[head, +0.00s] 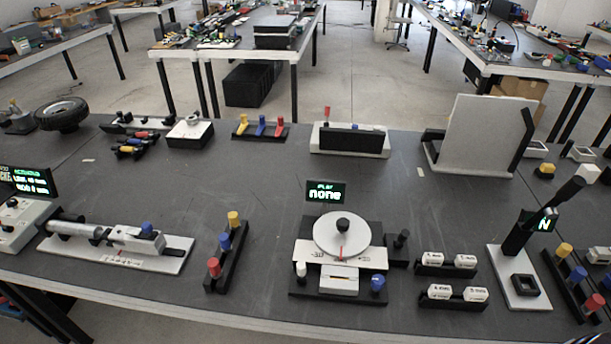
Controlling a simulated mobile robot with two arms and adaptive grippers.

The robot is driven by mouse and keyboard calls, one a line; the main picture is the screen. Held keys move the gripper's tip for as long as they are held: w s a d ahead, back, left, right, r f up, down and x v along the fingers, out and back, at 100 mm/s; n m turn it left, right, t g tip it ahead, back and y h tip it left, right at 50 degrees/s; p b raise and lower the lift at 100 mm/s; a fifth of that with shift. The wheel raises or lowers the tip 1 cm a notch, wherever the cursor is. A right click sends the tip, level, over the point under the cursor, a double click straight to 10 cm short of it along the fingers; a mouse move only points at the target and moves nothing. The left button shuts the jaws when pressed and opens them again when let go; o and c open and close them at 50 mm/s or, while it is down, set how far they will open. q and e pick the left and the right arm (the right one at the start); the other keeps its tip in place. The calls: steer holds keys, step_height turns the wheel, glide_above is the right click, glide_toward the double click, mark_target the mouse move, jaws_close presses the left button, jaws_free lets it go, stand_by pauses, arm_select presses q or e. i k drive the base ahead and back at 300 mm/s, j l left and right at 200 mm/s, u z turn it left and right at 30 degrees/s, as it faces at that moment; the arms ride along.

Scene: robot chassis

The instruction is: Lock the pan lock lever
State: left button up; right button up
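A device with a white round disc (328,238) and a black knob (343,225) on top stands in the middle of the near table. A red pointer mark and a printed scale lie at the disc's front edge. Around it are a white-topped post (301,270) at front left, a blue knob (377,283) at front right and a black knob on a small block (402,240) to the right. I cannot tell which of these is the pan lock lever, or its state. A small display (325,192) behind reads "none". Neither gripper is in view.
A cylinder fixture (172,262) and a rack of coloured knobs (226,252) stand to the left. White labelled blocks (452,293) and a tilted black lever on a white base (519,238) stand to the right.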

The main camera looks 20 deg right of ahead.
mark_target(404, 234)
steer(key=i+l+z, duration=0.1)
steer(key=z, duration=0.85)
